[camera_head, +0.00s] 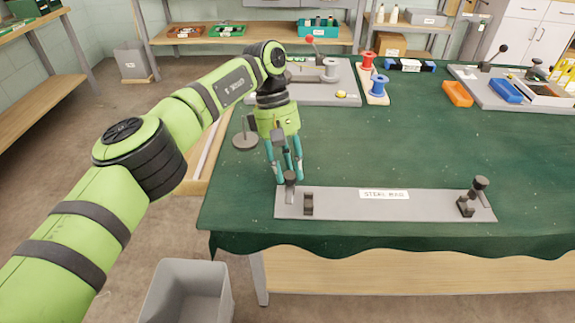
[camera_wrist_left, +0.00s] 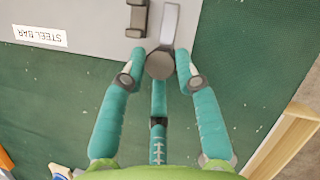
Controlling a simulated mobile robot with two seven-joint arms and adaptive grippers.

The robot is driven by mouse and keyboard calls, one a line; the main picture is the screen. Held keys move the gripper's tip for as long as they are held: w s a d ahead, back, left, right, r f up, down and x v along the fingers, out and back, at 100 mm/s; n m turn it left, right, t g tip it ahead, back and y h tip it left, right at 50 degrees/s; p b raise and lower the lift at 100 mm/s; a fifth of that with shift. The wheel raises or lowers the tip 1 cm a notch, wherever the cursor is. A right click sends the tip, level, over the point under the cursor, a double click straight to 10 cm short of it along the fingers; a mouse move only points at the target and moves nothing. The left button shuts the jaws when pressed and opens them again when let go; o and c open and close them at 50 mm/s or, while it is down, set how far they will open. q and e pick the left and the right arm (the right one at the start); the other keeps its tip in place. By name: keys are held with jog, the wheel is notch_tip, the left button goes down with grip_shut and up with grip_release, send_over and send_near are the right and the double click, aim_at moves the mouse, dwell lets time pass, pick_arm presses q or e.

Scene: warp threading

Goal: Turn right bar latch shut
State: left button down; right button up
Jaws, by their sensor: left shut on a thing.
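A grey plate labelled "STEEL BAR" (camera_head: 345,208) lies near the table's front edge. At its left end are a dark bracket (camera_head: 308,205) and a latch lever with a round knob (camera_head: 290,177). My left gripper (camera_head: 287,178) points down there, shut on this knob, with teal fingers around it. The left wrist view shows the knob (camera_wrist_left: 160,66) between the fingertips, the lever (camera_wrist_left: 170,25) running away from it and the bracket (camera_wrist_left: 137,18) beside the lever. At the plate's right end stand another knobbed latch (camera_head: 480,184) and bracket (camera_head: 466,207), untouched. No steel bar shows on the plate. My right gripper is not seen.
The green cloth mid-table is clear.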

aim_at(289, 175)
pick_arm(q)
jog(key=shift+s+d+f, duration=0.15)
jog(key=shift+s, duration=0.05)
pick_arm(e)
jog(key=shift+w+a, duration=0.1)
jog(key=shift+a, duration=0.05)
pick_arm(q)
jog(key=c, duration=1)
grip_release()
jog(key=shift+o, duration=0.2)
jog(key=shift+s, duration=0.1)
jog(key=shift+r, duration=0.4)
notch_tip(289, 175, up, 10)
jog(key=shift+f, duration=0.25)
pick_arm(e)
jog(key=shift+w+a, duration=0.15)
pick_arm(q)
jog(key=shift+f, duration=0.1)
